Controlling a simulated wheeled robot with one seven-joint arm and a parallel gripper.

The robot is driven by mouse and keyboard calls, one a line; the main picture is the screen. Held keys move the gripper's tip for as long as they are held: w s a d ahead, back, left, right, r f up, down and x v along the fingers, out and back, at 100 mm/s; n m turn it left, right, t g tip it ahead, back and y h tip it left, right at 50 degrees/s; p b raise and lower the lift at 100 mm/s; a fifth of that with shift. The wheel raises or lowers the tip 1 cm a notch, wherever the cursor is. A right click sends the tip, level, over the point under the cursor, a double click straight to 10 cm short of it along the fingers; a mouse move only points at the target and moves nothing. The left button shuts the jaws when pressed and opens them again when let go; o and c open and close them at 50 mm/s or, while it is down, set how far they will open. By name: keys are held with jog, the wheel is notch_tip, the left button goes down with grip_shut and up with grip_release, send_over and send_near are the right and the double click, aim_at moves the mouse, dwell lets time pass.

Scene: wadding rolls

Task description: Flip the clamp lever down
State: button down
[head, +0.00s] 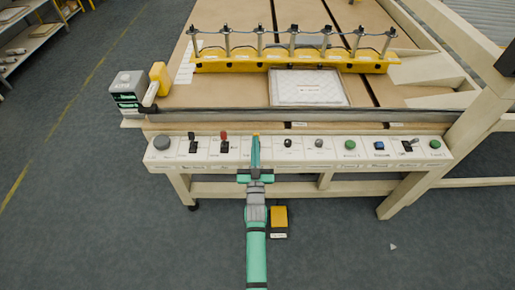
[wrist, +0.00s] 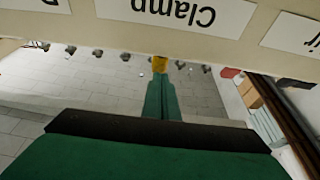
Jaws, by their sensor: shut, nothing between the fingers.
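My gripper (head: 255,143) is shut and empty, with its green fingers together in front of the white control panel (head: 270,152). A small yellow piece (head: 256,133) shows right at the fingertips and looks like the handle of the clamp lever. In the wrist view the yellow piece (wrist: 160,63) sits just past the fingertips (wrist: 161,78), under an upside-down "Clamp" label (wrist: 175,10). I cannot tell whether the fingers touch it. The rest of the lever is hidden by my gripper, so its tilt is unclear.
On the panel, a red-handled lever (head: 224,139) and a black lever (head: 192,141) stand left of my gripper. A black switch (head: 288,142) and a grey knob (head: 319,143) are to its right. A yellow pedal (head: 279,216) lies on the floor below.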

jog(key=shift+w+r, duration=0.3)
jog(key=shift+w, duration=0.05)
jog(key=shift+w+r, duration=0.15)
jog(key=shift+w, duration=0.2)
jog(key=shift+w+d, duration=0.1)
jog(key=s+r, duration=0.2)
jog(key=s, duration=0.4)
jog(key=s+r, duration=0.2)
jog(key=s, duration=0.5)
jog(key=shift+r, duration=0.3)
jog(key=shift+s, duration=0.2)
